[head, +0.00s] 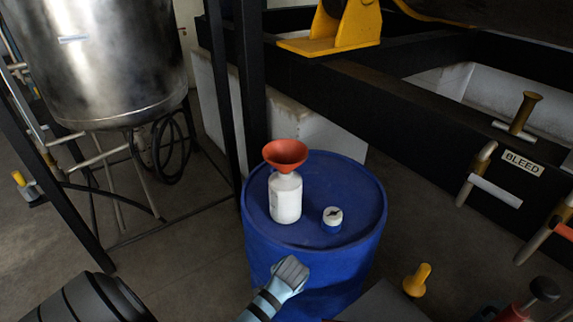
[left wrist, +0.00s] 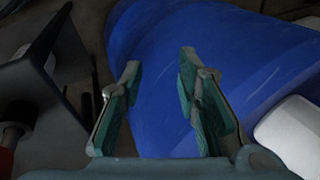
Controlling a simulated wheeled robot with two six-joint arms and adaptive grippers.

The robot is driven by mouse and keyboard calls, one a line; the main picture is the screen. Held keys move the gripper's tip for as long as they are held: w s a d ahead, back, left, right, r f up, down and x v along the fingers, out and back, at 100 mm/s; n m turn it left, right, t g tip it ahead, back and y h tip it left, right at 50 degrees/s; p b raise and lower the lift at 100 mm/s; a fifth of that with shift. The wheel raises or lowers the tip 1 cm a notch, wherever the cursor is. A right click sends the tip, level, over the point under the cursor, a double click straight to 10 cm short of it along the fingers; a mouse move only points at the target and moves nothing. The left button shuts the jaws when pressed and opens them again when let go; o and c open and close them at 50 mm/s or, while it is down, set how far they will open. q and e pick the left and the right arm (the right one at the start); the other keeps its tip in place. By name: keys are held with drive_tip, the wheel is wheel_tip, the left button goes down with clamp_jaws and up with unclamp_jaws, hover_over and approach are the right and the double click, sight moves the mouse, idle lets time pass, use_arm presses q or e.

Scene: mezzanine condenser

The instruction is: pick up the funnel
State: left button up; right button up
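The orange-red funnel (head: 285,154) sits mouth up on top of a white bottle (head: 286,198). The bottle stands upright on the blue drum (head: 352,180). My left gripper (left wrist: 160,75) is open in the left wrist view, with nothing between its teal-padded fingers and the blue drum (left wrist: 160,110) behind them. In the head view a grey end on a pale blue, black-banded arm, apparently my left one, shows at the drum's front edge, below the bottle and apart from the funnel. The funnel is not recognisable in the left wrist view. My right gripper is not in view.
A small white and blue container (head: 332,219) stands on the drum right of the bottle. A dark post (head: 250,80) rises behind the drum. A steel tank (head: 95,60) is at the left. A black frame with a BLEED sign (head: 522,163) is at the right.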

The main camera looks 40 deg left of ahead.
use_arm(q)
wheel_tip(320, 180, up, 14)
drive_tip(key=w+y+p, duration=0.1)
drive_tip(key=w+p, duration=0.2)
drive_tip(key=m+g+y, duration=0.1)
drive_tip(key=m+y, duration=0.1)
drive_tip(key=m, duration=0.2)
approach(289, 167)
drive_tip(key=shift+y, duration=0.3)
drive_tip(key=b+x, duration=1.1)
drive_tip(key=shift+w, duration=0.4)
drive_tip(key=shift+d, duration=0.15)
clamp_jaws()
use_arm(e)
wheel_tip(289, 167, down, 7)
